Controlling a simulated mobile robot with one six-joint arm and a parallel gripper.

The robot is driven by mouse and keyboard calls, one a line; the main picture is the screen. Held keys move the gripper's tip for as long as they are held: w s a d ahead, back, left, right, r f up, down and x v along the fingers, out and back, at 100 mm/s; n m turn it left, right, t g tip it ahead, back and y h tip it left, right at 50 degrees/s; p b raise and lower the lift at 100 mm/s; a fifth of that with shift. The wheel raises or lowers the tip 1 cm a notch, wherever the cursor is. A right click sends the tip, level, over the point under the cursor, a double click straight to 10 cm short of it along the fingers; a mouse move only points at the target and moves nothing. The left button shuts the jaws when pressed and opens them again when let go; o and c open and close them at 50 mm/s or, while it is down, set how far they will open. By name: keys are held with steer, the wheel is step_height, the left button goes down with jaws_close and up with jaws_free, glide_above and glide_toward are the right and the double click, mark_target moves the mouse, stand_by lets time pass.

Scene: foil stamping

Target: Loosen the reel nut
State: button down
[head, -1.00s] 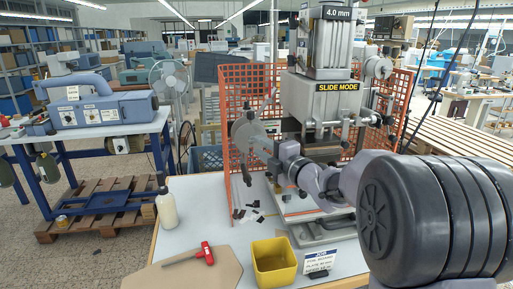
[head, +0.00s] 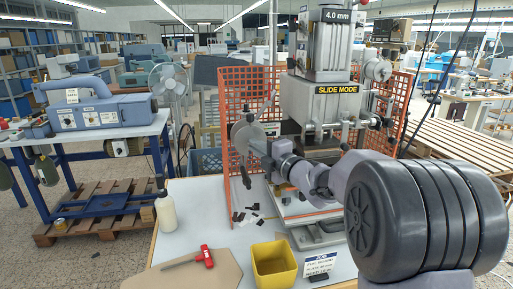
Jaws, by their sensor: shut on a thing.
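The foil stamping machine (head: 318,100) stands on the table, with a "SLIDE MODE" label and a "4.0 mm" sign on top. A pale grey reel disc (head: 243,131) sits at its left side, in front of the orange mesh guard. My arm reaches in from the right, and my gripper (head: 262,153) is at the reel's right side, close to its middle. It is shut on the reel nut, which is too small and too covered by the gripper to make out.
A yellow bin (head: 273,264), a red-handled tool (head: 205,256), a white bottle (head: 166,212) and a placard (head: 319,264) are on the table. Small black pieces (head: 246,215) lie below the reel. The orange mesh guard (head: 235,82) stands behind.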

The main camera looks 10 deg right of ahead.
steer(key=shift+a+r+n+g+h+p, duration=0.1)
steer(key=shift+a+n+g+h+p, duration=0.2)
steer(key=shift+n+h, duration=2.4)
steer(key=shift+a+r+n+g+h+p, duration=0.1)
steer(key=shift+a+n+g+h+p, duration=0.65)
steer(key=shift+n, duration=3.4)
steer(key=shift+d+r+n+g+h+b, duration=0.1)
steer(key=shift+d+n+h+b, duration=0.15)
steer(key=shift+n+h, duration=2.65)
steer(key=shift+f+n+y, duration=0.1)
steer(key=shift+n+y, duration=0.25)
steer(key=shift+n, duration=0.4)
steer(key=c, duration=1.6)
jaws_free()
